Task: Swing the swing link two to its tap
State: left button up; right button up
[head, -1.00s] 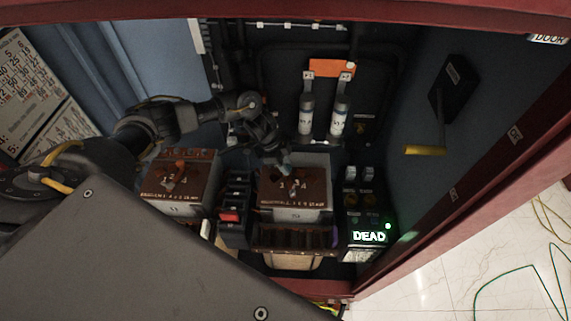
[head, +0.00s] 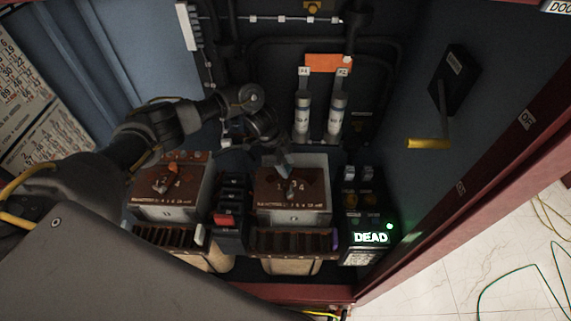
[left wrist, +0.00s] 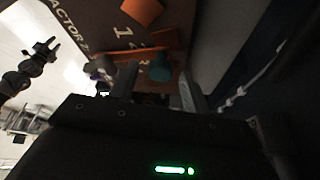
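Two brown-topped tap boards with printed numbers stand in the cabinet, a left one (head: 172,184) and a right one (head: 292,190). My left gripper (head: 285,168) reaches down onto the far part of the right board and hides part of its swing link. In the left wrist view the gripper's fingers (left wrist: 158,92) are spread apart, with a teal knob (left wrist: 160,68) showing between them. An orange strip (left wrist: 140,55) lies across the board by the numbers. Contact with the knob cannot be told. The left board's link (head: 163,186) is in clear view.
A dark switch block with a red part (head: 224,219) stands between the boards. A box with a lit DEAD sign (head: 370,238) stands to the right. Two grey cylinders (head: 320,118) rise behind. A yellow-handled lever (head: 429,144) juts from the right wall. A dark jointed shape (left wrist: 42,48) may be my right arm.

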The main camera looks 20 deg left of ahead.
pick_arm(q)
jog(key=shift+a, duration=0.1)
jog(key=shift+a+r, duration=0.15)
jog(key=shift+r, duration=0.15)
jog(key=b+v, duration=0.2)
jog(key=v, duration=0.8)
jog(key=shift+s+r, duration=0.1)
